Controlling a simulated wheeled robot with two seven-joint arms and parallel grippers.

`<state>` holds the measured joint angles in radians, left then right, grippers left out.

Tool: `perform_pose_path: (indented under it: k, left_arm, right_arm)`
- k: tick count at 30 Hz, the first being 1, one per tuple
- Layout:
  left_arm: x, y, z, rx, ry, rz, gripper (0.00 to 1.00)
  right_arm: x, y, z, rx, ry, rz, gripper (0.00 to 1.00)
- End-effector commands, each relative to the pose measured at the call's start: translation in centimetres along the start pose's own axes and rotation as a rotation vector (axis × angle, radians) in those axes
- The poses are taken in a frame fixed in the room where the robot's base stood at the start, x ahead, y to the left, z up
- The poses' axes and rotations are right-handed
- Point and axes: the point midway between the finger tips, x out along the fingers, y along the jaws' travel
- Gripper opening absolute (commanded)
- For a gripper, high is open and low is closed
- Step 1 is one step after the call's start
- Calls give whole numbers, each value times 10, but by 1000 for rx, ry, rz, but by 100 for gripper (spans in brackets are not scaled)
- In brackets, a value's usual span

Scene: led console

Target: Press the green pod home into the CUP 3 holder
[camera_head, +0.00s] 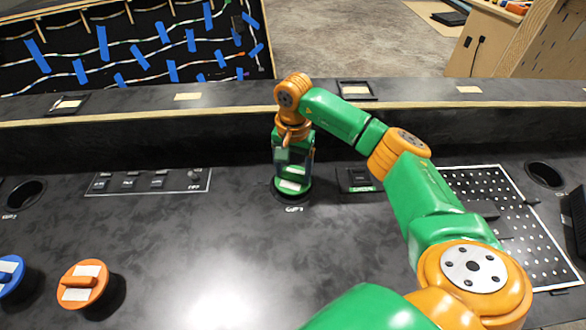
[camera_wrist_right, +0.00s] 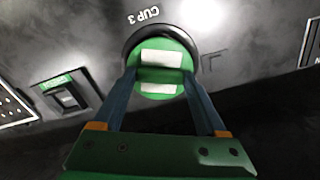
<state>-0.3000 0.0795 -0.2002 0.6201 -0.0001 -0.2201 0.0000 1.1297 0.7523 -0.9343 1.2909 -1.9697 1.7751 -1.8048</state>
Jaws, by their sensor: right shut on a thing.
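The green pod (camera_head: 292,187) has pale label patches on top and sits at the CUP 3 holder (camera_head: 292,198) in the middle of the console. In the right wrist view, the pod (camera_wrist_right: 161,74) lies within the dark round rim of the holder (camera_wrist_right: 128,48), beside the printed CUP 3 label. I cannot tell how deep it sits. My right gripper (camera_head: 292,174) points down from above, its two fingers (camera_wrist_right: 160,80) shut on the pod from opposite sides. My left gripper is not in view.
An orange knob-topped pod (camera_head: 83,283) and a blue one (camera_head: 10,277) stand at the front left. Empty round holders lie at far left (camera_head: 25,195) and far right (camera_head: 545,175). A switch strip (camera_head: 150,181) and a perforated panel (camera_head: 520,235) flank the middle. A raised ledge (camera_head: 230,108) runs behind.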

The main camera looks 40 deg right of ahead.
Motion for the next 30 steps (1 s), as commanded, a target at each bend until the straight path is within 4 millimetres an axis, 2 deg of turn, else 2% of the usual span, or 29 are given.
perform_pose_path:
  k: [17,29,30]
  left_arm:
    - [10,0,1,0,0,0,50]
    - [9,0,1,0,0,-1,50]
    - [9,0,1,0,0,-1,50]
  right_arm:
    - [12,0,0,0,0,-1,25]
    - [12,0,0,0,0,-1,25]
    - [12,0,0,0,0,-1,77]
